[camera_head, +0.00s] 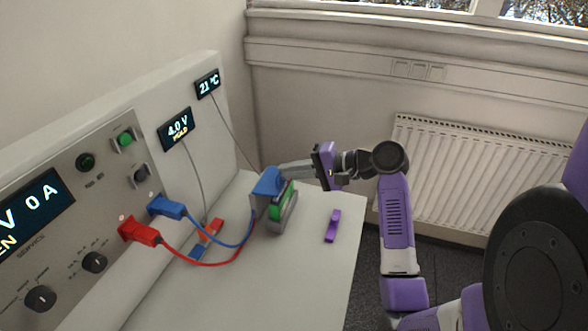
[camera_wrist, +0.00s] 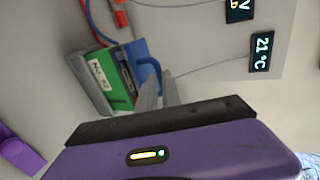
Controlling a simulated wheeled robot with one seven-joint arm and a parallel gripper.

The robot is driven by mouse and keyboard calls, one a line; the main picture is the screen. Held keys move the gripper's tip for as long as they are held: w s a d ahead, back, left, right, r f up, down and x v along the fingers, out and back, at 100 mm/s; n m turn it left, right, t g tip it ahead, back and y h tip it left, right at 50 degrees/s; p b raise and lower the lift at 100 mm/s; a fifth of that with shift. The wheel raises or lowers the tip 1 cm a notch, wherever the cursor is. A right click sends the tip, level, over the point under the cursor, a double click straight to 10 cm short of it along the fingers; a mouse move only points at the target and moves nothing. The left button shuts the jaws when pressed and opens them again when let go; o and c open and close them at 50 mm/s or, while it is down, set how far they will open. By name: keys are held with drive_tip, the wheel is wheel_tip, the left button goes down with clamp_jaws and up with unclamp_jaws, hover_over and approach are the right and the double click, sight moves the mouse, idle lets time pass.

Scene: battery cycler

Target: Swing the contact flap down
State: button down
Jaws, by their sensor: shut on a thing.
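The blue contact flap (camera_head: 268,181) is at the top of the cell holder on the bench, tilted in the head view; its exact angle is hard to tell. A green cell (camera_head: 278,215) with a white label sits in the grey holder below and beside it. In the wrist view the flap's blue part (camera_wrist: 148,66) lies right of the green cell (camera_wrist: 92,80). My gripper (camera_head: 281,171) reaches in from the right. Its grey fingers (camera_wrist: 160,80) are shut on the flap's blue part, whose gripped portion is partly hidden.
A purple piece (camera_head: 332,226) lies on the bench (camera_head: 310,290) right of the holder. Red (camera_head: 141,232) and blue (camera_head: 170,207) plugs run leads from the cycler panel to the holder. The front bench is clear.

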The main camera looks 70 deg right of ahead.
drive_tip(key=shift+s+f+t+b, duration=0.3)
drive_tip(key=shift+f+t+b, duration=0.5)
drive_tip(key=shift+t+b, duration=0.1)
drive_tip(key=shift+s+d, duration=0.1)
drive_tip(key=c, duration=1.8)
unclamp_jaws()
drive_tip(key=b+v, duration=0.1)
drive_tip(key=v, duration=0.6)
drive_tip(key=shift+s, duration=0.4)
